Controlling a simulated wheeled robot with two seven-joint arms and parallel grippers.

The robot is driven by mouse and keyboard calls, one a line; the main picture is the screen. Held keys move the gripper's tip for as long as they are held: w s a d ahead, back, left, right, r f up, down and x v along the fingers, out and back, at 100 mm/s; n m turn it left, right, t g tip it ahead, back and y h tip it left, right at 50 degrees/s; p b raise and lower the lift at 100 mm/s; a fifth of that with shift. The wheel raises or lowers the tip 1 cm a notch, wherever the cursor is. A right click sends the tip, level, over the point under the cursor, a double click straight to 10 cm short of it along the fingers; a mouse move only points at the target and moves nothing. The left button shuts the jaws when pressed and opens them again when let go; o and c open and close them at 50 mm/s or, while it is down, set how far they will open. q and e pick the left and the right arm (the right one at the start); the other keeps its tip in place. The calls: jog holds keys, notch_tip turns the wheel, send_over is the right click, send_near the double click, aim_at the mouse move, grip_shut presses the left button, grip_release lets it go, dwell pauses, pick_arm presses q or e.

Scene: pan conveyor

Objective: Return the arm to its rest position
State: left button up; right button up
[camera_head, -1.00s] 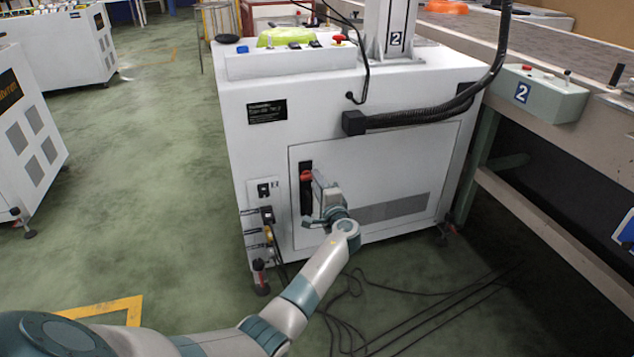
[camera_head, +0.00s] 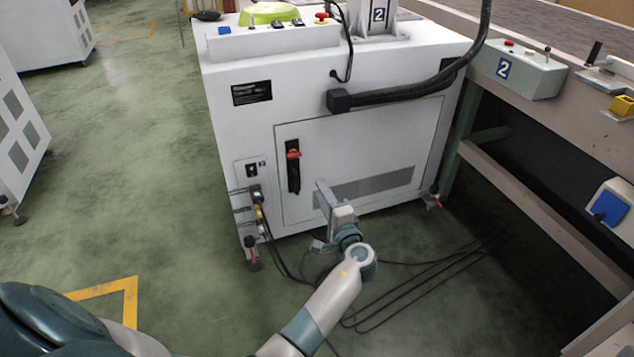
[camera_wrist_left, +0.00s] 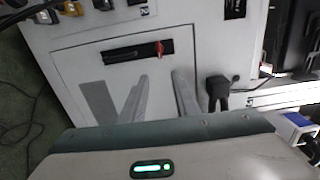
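My left arm (camera_head: 335,292) comes in from the lower middle in the head view. My left gripper (camera_head: 322,190) is in front of the white machine cabinet (camera_head: 225,125), below and right of the red switch handle (camera_head: 293,154). In the left wrist view, the two fingers of the left gripper (camera_wrist_left: 160,78) stand apart with nothing held between them. The red handle also shows in the wrist view (camera_wrist_left: 160,48), on its black plate beyond the fingertips and apart from them. My right gripper is not in view.
Black cables (camera_head: 420,285) lie on the green floor near my arm. A conveyor frame (camera_head: 545,210) with a control box (camera_head: 518,72) marked 2 stands on the right. Open floor (camera_head: 130,190) lies left of the cabinet. A thick black hose (camera_head: 400,95) runs across the cabinet front.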

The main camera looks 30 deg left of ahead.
pick_arm(q)
jog(key=shift+s+d, duration=0.35)
jog(key=shift+d, duration=0.05)
dwell(0.4)
